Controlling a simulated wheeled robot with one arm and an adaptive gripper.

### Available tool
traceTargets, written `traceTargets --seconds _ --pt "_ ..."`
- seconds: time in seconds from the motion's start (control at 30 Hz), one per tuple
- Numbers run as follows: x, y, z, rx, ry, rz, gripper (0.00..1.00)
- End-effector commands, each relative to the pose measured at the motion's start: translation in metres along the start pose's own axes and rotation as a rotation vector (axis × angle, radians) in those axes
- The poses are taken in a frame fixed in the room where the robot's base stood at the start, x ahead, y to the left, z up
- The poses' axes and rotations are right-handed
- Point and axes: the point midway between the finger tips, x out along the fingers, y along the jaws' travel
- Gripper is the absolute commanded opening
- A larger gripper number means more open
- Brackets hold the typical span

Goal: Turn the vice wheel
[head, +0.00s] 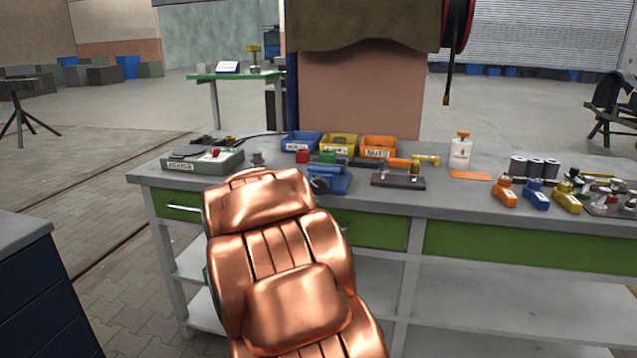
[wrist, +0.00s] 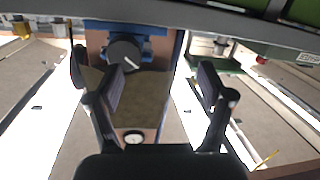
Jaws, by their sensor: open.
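The blue vice (head: 328,181) sits at the front edge of the grey workbench, just right of my copper arm. Its round dark wheel (head: 319,184) faces the front, partly covered by my arm. In the wrist view, which looks upside down, the wheel (wrist: 124,54) shows a pale mark on its face, with the blue vice body (wrist: 152,44) behind it. My gripper (wrist: 160,84) is open, with nothing between its fingers. The wheel appears beyond the fingertips, nearer the left finger and apart from it. My gripper is hidden behind my arm in the head view.
On the workbench (head: 470,203), blue, yellow and orange bins (head: 378,147) stand behind the vice. A green-grey tray (head: 203,161) lies to the left. A dark board with a yellow valve (head: 398,180), a white bottle (head: 460,153) and several small coloured tools lie to the right.

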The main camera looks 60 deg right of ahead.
Motion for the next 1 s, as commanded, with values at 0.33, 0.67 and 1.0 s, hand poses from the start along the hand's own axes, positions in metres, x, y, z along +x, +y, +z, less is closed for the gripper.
traceTargets --seconds 0.33,0.67,1.0 --pt "0.019 0.048 -0.016 -0.025 0.091 0.134 0.80" --pt "0.059 0.052 -0.018 -0.025 0.087 0.131 0.80" --pt "0.088 0.055 -0.021 -0.025 0.088 0.130 0.80"
